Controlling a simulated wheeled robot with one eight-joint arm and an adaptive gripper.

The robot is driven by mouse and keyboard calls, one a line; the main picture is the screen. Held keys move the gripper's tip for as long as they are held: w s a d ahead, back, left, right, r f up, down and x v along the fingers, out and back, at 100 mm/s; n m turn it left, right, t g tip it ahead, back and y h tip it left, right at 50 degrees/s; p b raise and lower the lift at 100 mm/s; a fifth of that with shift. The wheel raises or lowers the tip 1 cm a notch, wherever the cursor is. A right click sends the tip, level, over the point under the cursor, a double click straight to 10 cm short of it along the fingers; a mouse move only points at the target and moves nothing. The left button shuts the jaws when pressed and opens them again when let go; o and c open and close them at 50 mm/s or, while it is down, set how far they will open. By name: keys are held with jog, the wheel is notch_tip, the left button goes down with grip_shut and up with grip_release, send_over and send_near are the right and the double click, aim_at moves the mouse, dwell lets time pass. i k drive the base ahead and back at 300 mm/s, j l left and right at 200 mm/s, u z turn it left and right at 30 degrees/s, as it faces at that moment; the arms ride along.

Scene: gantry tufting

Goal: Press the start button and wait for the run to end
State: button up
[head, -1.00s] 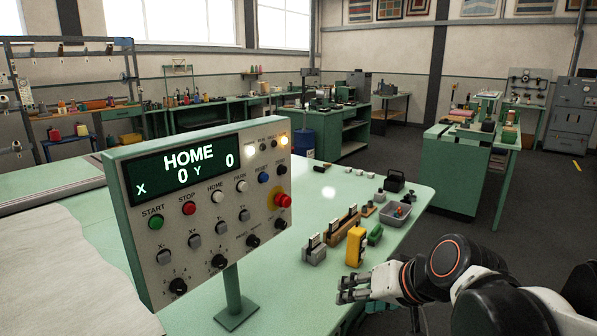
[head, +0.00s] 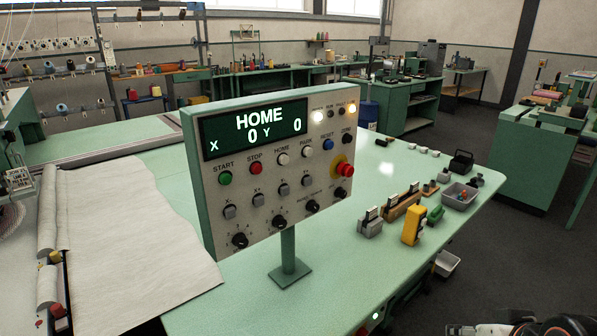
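The control panel (head: 293,190) stands on a green post on the table in the head view. Its display (head: 254,127) reads HOME, X 0, Y 0. The green start button (head: 225,178), labelled START, is at the left end of the upper button row, with the red stop button (head: 255,168) beside it. Two indicator lamps at the panel's top right glow. My gripper (head: 462,330) shows only in part at the bottom right edge, well apart from the panel and below it. Its fingers are cut off by the frame, so their opening is unclear.
The green table (head: 330,265) carries pale cloth (head: 130,235) at left. A yellow tool (head: 414,227), grey blocks and a grey bin (head: 460,196) stand right of the panel. A red emergency knob (head: 346,170) sits at the panel's right. Dark floor is open at right.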

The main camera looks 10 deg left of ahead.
aim_at(225, 178)
jog(key=u, duration=1.4)
jog(key=k+j+z, duration=0.1)
jog(key=j+z, duration=0.15)
jog(key=j, duration=0.2)
